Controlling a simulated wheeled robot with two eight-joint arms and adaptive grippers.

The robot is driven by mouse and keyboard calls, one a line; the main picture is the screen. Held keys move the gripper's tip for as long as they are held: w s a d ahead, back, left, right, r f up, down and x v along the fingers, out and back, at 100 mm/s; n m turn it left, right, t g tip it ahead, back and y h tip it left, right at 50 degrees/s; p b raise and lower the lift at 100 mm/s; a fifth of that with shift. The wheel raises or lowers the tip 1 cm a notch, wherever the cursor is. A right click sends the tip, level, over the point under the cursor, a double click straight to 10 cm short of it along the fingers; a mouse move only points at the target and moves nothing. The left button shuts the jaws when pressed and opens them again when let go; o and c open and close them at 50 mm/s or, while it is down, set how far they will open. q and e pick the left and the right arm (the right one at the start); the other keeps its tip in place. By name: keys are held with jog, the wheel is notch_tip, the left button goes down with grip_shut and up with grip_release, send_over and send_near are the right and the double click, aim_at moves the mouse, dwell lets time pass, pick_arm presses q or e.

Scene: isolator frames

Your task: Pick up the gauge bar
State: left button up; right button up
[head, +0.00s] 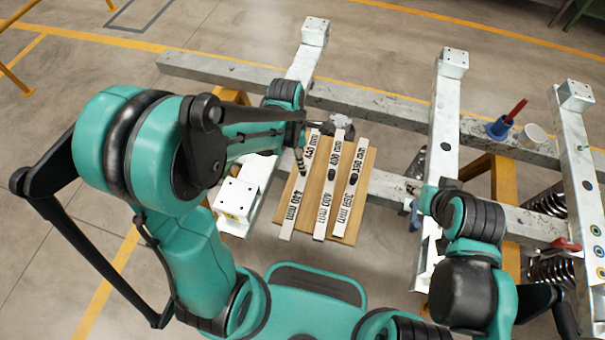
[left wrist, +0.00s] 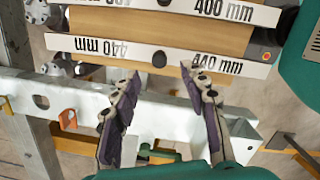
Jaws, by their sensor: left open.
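Three white gauge bars lie side by side on a wooden board (head: 364,165). The left one is the 440 mm bar (head: 289,222), the middle one the 400 mm bar (head: 321,222), and the right one's label looks like 350 or 360 mm (head: 343,208). Each has a dark round spot mid-length. In the left wrist view the 440 mm bar (left wrist: 135,52) is nearest, with the 400 mm bar (left wrist: 180,8) beyond. My left gripper (left wrist: 160,72) is open and empty, its fingertips by the 440 mm bar's near edge. My right gripper (head: 414,192) is right of the board; its fingers are too small to read.
The board rests on a pale metal frame with long rails (head: 385,103) and crossbars (head: 442,130). A blue cup with a red tool (head: 499,128) and a white cup (head: 533,134) stand on the right. Springs (head: 548,200) hang at the right.

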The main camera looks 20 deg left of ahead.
aim_at(303, 173)
pick_arm(q)
jog(key=shift+d+f+b, duration=0.25)
jog(key=shift+f+b, duration=0.15)
jog(key=shift+f, duration=0.7)
jog(key=f+b, duration=0.2)
jog(key=f, duration=0.3)
jog(key=shift+w+d+b, duration=0.15)
jog(key=shift+w+b, duration=0.1)
jog(key=shift+b, duration=0.15)
jog(key=shift+r, duration=0.1)
grip_shut()
